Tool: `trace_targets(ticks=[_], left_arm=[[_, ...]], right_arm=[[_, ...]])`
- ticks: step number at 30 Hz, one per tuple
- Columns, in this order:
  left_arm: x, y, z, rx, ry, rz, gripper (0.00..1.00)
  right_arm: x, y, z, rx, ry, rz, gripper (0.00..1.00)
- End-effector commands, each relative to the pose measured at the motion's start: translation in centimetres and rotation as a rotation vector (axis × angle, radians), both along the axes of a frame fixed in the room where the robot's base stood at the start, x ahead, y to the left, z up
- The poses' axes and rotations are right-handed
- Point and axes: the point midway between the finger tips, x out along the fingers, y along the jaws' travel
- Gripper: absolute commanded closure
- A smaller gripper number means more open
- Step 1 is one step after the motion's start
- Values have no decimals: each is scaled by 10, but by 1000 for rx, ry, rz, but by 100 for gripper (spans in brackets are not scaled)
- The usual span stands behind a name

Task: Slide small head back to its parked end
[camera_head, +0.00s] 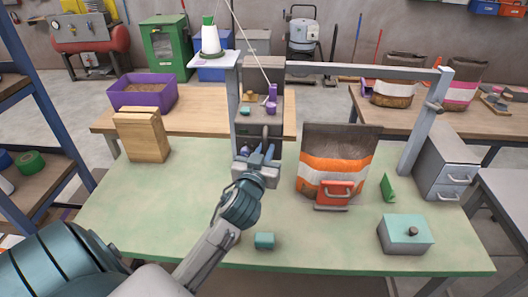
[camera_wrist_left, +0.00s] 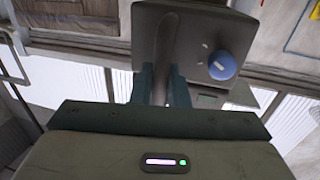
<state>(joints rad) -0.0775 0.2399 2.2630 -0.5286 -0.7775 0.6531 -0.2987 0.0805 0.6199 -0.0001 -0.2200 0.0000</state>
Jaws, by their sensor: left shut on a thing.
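The small head is a grey boxy unit (camera_head: 258,132) hanging near the left upright of the frame, with purple and teal parts on or above it. My left gripper (camera_head: 260,158) is at its front, shut on its upright handle. In the left wrist view the handle (camera_wrist_left: 165,60) stands between my two fingers (camera_wrist_left: 165,88), and the grey head (camera_wrist_left: 205,25) with a blue knob is right behind it. The overhead rail (camera_head: 350,71) runs right from the head to the right upright. My right gripper is not in view.
An open bag (camera_head: 338,148) with an orange stripe stands right of the head, a red-handled clamp (camera_head: 338,190) at its front. A teal-topped box (camera_head: 405,230), a small teal block (camera_head: 264,241) and a green wedge (camera_head: 388,189) are on the green table (camera_head: 330,250). Wooden boards (camera_head: 142,136) stand at left.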

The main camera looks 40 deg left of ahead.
Motion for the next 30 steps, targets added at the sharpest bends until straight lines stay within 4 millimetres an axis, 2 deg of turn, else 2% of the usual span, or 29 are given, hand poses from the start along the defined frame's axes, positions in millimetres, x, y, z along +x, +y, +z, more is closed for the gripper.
trace_targets(ticks=[2,3,5,13,17,20,28,30], left_arm=[[0,0,0,1,1,1,100],[0,0,0,1,1,1,78],[0,0,0,1,1,0,68],[0,0,0,0,1,0,68],[-8,-3,-2,-2,0,0,68],[-24,-9,-4,-2,0,-1,68],[-80,-29,-5,-5,1,1,68],[-85,-31,2,-4,5,0,68]], right_arm=[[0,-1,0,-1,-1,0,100],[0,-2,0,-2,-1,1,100],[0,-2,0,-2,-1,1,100],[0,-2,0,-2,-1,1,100],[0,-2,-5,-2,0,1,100],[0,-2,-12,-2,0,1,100],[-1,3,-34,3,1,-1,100],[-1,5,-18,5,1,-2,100]])
